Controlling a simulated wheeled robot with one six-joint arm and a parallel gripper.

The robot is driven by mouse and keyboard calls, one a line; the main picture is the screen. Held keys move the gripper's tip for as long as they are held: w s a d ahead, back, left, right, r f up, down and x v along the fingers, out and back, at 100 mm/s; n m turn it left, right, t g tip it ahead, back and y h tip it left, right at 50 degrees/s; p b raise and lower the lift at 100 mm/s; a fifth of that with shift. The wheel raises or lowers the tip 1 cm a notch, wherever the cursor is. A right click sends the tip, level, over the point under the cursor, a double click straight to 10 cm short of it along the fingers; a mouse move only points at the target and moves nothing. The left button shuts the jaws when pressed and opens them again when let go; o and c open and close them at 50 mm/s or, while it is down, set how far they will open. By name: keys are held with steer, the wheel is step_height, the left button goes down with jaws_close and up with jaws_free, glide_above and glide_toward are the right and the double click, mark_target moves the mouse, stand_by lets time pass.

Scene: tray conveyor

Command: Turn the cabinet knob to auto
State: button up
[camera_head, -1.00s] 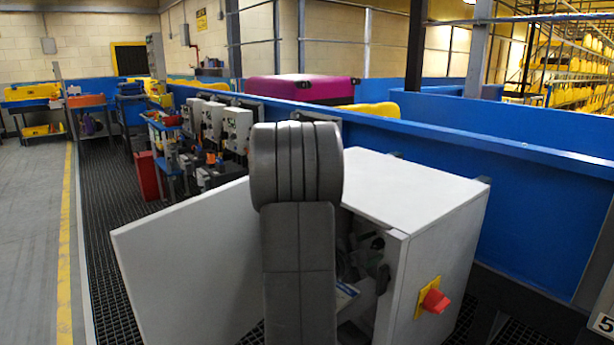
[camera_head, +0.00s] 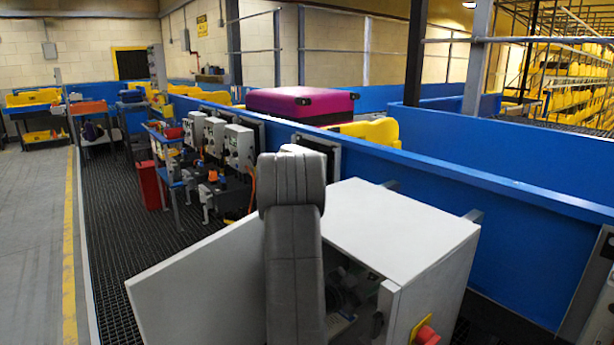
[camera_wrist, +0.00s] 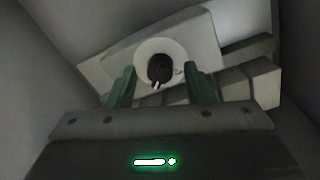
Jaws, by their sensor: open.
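In the wrist view, a dark round knob (camera_wrist: 160,69) sits at the centre of a white disc (camera_wrist: 142,52) on a pale block. My gripper (camera_wrist: 161,80) is open, with one greenish finger on each side of the disc and knob. I cannot tell whether either finger touches. Any labels around the knob are too dim to read. In the head view, the white cabinet (camera_head: 405,225) has its door (camera_head: 200,285) open to the left. My arm stands in front of the opening, and my gripper is hidden there.
A red rotary switch (camera_head: 427,336) on a yellow plate is on the cabinet's outer side, at the picture's bottom edge. The blue conveyor wall (camera_head: 440,185) runs close behind the cabinet. Grey boxy parts (camera_wrist: 250,84) lie beside the knob's block. The floor at left is clear.

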steer(key=n+p, duration=0.3)
steer(key=p, duration=0.1)
steer(key=shift+r+p, duration=0.15)
steer(key=shift+p, duration=0.25)
steer(key=shift+n+p, duration=0.55)
steer(key=shift+n, duration=0.15)
steer(key=shift+f, duration=0.2)
